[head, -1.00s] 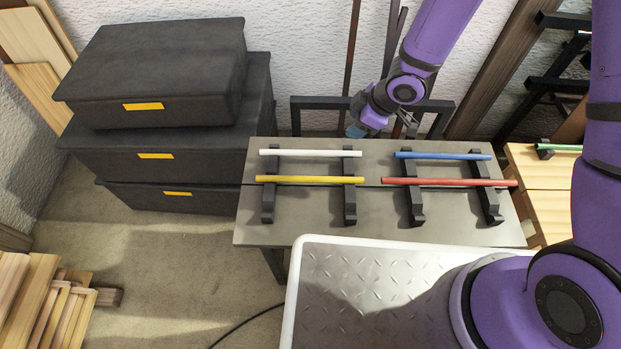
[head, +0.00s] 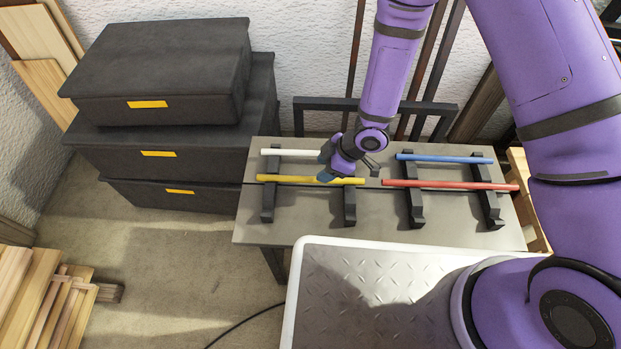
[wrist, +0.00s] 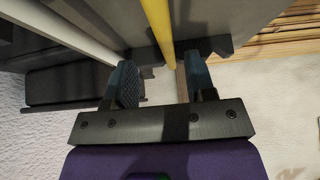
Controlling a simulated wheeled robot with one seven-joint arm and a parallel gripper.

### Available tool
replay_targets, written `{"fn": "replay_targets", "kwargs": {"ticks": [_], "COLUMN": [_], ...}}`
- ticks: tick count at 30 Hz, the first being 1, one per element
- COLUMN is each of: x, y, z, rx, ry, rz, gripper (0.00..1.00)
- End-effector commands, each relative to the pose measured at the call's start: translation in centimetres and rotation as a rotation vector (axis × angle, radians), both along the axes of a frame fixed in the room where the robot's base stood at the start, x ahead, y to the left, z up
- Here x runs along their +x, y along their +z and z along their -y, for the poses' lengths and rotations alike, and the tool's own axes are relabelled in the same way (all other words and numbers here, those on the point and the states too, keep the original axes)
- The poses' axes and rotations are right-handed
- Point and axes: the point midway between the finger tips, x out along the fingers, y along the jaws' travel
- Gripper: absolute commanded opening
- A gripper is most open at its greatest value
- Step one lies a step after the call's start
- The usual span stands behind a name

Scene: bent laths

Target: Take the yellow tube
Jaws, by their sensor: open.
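The yellow tube (head: 283,178) lies left to right across two dark holders on the grey table, in the front row at left. My gripper (head: 326,174) hangs over its right half in the head view and hides part of it. In the wrist view the yellow tube (wrist: 158,28) runs down from the top edge into the space between the two fingertips (wrist: 160,72). The fingers are open and spread to either side of the tube. I cannot tell how far above the tube they are.
A white tube (head: 290,153) lies behind the yellow one, partly hidden by my gripper. A blue tube (head: 445,158) and a red tube (head: 450,185) lie on holders at right. Stacked black boxes (head: 165,75) stand left of the grey table (head: 310,232).

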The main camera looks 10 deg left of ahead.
Motion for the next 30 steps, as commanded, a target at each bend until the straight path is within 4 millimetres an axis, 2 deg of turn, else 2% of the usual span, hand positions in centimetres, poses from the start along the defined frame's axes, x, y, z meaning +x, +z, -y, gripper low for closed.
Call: {"fn": "replay_targets", "kwargs": {"ticks": [12, 21, 27, 28, 30], "x": [-0.7, -0.7, -0.7, -0.7, -0.7], "y": [-3.8, -4.1, -4.1, -4.1, -4.0], "z": [-2.6, -2.8, -2.8, -2.8, -2.8], "rx": [0.0, 0.0, 0.0, 0.0, 0.001], "ry": [0.002, 0.001, 0.001, 0.001, 0.001], "rz": [0.0, 0.001, 0.001, 0.001, 0.0], "gripper": [0.5, 0.5, 0.04, 0.0, 0.0]}}
